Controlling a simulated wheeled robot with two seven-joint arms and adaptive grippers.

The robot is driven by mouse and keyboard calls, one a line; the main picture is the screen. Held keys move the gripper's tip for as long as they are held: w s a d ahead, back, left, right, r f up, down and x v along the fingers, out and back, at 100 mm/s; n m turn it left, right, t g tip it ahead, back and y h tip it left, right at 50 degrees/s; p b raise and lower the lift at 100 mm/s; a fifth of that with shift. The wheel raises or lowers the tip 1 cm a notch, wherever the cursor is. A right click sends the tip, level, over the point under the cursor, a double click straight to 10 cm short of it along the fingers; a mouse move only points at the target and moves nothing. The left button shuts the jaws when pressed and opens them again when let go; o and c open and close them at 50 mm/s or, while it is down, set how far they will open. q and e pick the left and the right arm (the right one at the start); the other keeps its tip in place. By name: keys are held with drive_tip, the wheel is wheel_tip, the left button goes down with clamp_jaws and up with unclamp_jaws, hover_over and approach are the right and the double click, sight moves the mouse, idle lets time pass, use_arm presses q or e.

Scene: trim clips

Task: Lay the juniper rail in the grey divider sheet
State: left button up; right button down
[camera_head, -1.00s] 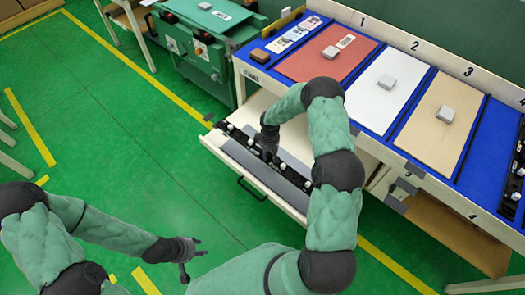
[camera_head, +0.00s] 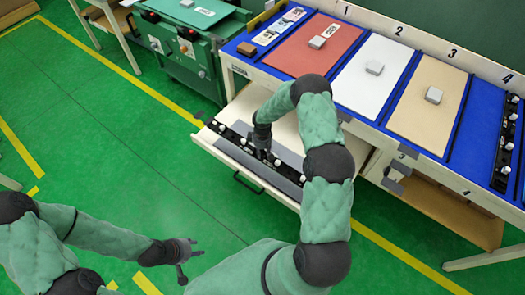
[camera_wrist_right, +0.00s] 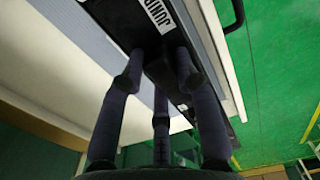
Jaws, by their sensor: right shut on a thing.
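The juniper rail (camera_head: 236,134) is a long black bar with white knobs, lying lengthwise along the open drawer. Its label, partly readable as "JUNIP", shows in the wrist view (camera_wrist_right: 158,14). My right gripper (camera_head: 264,153) is shut on it near its middle, and its fingers also show in the right wrist view (camera_wrist_right: 160,75). The grey divider sheet (camera_head: 290,157) shows on both sides of the rail inside the drawer. I cannot tell whether the rail touches the sheet. My left gripper (camera_head: 193,258) is open and empty, away from the drawer above the floor.
The pale drawer (camera_head: 248,103) stands open below the blue bench (camera_head: 355,128). Red, white and tan panels on the bench each bear a grey block. Another black rail (camera_head: 507,140) lies at station 4. A green machine (camera_head: 183,40) stands behind left. Green floor is free at left.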

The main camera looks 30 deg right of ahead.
drive_tip(key=shift+f+b, duration=4.45)
drive_tip(key=shift+f, duration=1.2)
drive_tip(key=c, duration=0.8)
unclamp_jaws()
drive_tip(key=shift+c, duration=0.2)
drive_tip(key=shift+r, duration=0.1)
wheel_tip(320, 180, up, 12)
drive_tip(key=shift+f, duration=0.1)
